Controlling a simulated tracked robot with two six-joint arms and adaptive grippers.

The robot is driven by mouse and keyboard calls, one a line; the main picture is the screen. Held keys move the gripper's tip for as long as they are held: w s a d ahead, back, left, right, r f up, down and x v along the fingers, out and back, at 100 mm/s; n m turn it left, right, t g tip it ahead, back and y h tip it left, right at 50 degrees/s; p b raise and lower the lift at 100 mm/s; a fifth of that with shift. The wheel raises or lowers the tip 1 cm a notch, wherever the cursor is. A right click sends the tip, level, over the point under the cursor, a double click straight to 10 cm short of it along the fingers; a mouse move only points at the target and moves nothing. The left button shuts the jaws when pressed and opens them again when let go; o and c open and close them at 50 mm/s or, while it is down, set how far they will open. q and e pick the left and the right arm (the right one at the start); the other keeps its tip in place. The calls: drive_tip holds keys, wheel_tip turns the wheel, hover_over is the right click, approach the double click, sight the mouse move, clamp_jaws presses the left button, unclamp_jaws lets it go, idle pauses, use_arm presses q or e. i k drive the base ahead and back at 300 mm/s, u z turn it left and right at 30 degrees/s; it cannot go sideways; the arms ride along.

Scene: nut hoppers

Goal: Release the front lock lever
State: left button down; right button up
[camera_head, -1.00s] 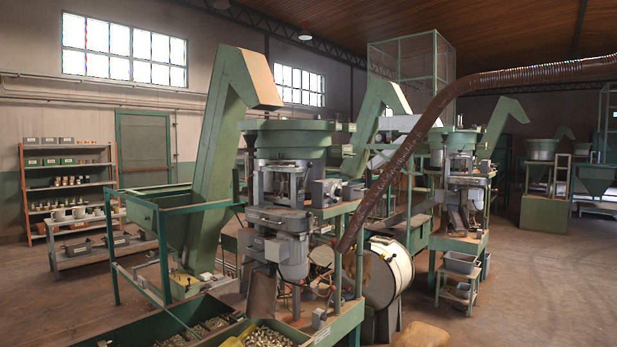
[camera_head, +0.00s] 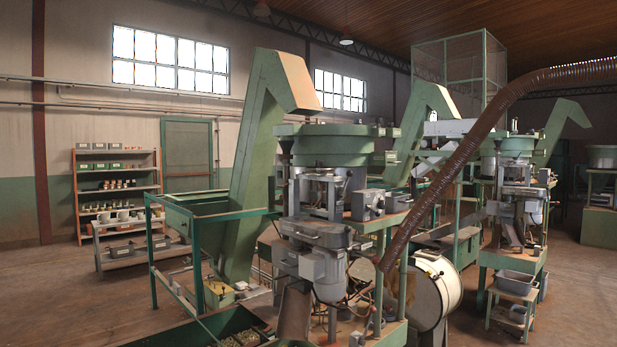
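No part that I can clearly identify as the front lock lever shows at this distance. The nearest machine (camera_head: 324,262) stands at the centre, with a round green bowl (camera_head: 330,148) on top and a grey motor (camera_head: 325,272) low on its front. A green hopper (camera_head: 200,215) in an open frame stands to its left, below a tall green elevator chute (camera_head: 256,165). A small yellowish box (camera_head: 218,293) sits at the foot of the chute; small details on it are too small to tell. Neither of my grippers is in view.
A brown ribbed hose (camera_head: 440,188) slants down to the nearest machine. A white drum (camera_head: 437,284) stands to its right, then grey bins (camera_head: 515,282) on a stand. A green trough (camera_head: 235,325) lies at the bottom edge. Open floor (camera_head: 80,310) lies at the left.

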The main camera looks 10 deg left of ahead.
sight(342, 194)
drive_tip(key=u, duration=0.25)
drive_tip(key=i, duration=1.65)
drive_tip(key=z, duration=0.8)
